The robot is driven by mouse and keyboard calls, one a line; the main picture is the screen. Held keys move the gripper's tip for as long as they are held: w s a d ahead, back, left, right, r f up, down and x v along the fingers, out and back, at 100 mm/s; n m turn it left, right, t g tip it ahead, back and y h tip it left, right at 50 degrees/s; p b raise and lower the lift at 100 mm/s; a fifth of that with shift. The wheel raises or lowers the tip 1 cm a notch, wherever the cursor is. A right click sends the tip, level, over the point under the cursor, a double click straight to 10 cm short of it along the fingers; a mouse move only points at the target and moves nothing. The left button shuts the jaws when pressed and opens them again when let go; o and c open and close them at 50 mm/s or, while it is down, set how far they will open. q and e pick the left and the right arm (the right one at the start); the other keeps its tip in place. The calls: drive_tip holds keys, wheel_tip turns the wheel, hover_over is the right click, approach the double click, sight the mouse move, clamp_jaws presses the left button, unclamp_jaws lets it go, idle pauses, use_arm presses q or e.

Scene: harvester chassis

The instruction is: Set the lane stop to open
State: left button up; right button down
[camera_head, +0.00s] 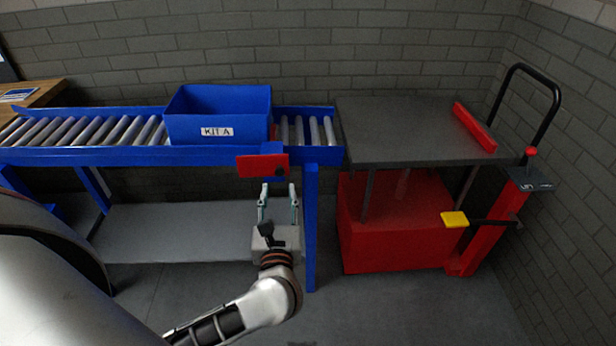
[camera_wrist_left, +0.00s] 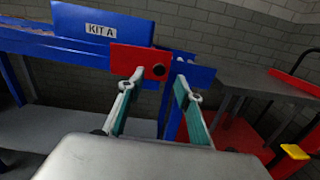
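The lane stop is a red plate (camera_head: 262,166) with a dark round knob near its right end, mounted on the front of the blue roller conveyor (camera_head: 80,155), just below the bin. It also shows in the left wrist view (camera_wrist_left: 130,59), with the knob on its right part. My left gripper (camera_head: 278,189) is open and empty, with its fingers pointing at the conveyor just below the plate in the head view. In the left wrist view the open fingers (camera_wrist_left: 160,78) frame the knob's area. I cannot tell whether a fingertip touches the plate. My right gripper is not in view.
A blue bin (camera_head: 218,131) labelled KIT A sits on the rollers behind the red plate. At the right stands a red lift cart (camera_head: 390,230) with a grey top (camera_head: 410,130), a black handle and a yellow pedal (camera_head: 454,219). A grey lower shelf (camera_head: 170,232) lies under the conveyor.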

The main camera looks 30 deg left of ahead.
sight(280, 173)
use_arm(q)
drive_tip(key=shift+n, duration=0.3)
drive_tip(key=x, duration=0.5)
drive_tip(key=f+x, duration=0.1)
drive_tip(key=x, duration=0.2)
drive_tip(key=shift+d, duration=0.1)
clamp_jaws()
